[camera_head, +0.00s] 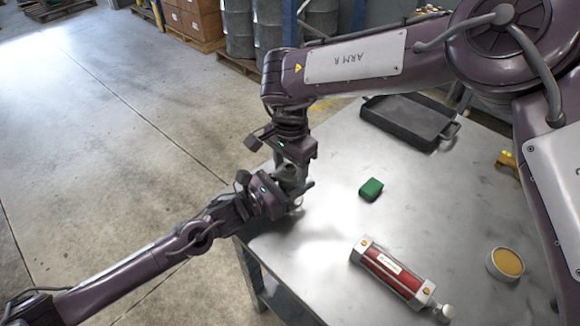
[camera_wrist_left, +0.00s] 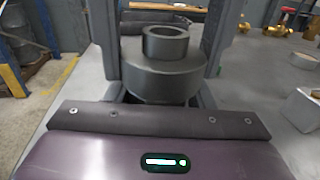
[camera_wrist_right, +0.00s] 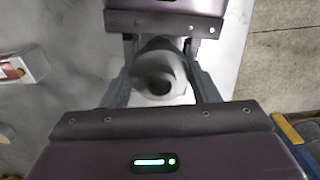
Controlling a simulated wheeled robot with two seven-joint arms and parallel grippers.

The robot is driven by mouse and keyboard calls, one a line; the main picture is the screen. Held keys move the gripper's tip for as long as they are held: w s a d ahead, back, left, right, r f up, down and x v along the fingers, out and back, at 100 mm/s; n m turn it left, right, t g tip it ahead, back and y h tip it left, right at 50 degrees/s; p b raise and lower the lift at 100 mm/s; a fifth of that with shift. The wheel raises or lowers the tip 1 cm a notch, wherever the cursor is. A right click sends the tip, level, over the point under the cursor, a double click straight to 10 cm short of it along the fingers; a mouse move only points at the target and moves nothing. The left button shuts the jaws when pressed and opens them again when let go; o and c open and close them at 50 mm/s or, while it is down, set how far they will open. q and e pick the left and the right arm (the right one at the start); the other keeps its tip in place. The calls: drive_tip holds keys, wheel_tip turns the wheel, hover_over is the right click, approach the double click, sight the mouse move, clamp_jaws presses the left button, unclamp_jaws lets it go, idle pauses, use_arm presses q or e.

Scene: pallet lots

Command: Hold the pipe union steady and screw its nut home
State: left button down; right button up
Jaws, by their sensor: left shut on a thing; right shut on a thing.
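The grey metal pipe union (camera_head: 290,186) is upright near the table's left edge in the head view, mostly hidden by both grippers. My left gripper (camera_head: 287,200) comes in low from the left and is shut on it. The left wrist view shows a wide grey round part (camera_wrist_left: 165,78) between the fingers, with a narrower open ring (camera_wrist_left: 166,42) on top. My right gripper (camera_head: 292,160) is just above the left one and is shut on a grey round part (camera_wrist_right: 158,75) with a dark hole. I cannot tell how far the nut is threaded.
A green block (camera_head: 371,189), a red cylinder with metal ends (camera_head: 390,272), a round tin of amber stuff (camera_head: 505,263) and a black tray (camera_head: 400,128) stand on the grey table (camera_head: 320,215). Brass pieces (camera_head: 506,159) are at the right. Open floor lies left.

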drive_tip(key=m, duration=0.5)
drive_tip(key=shift+m, duration=0.4)
drive_tip(key=m, duration=0.4)
drive_tip(key=o, duration=1.1)
drive_tip(key=shift+r, duration=2.25)
drive_tip(key=shift+c, duration=0.6)
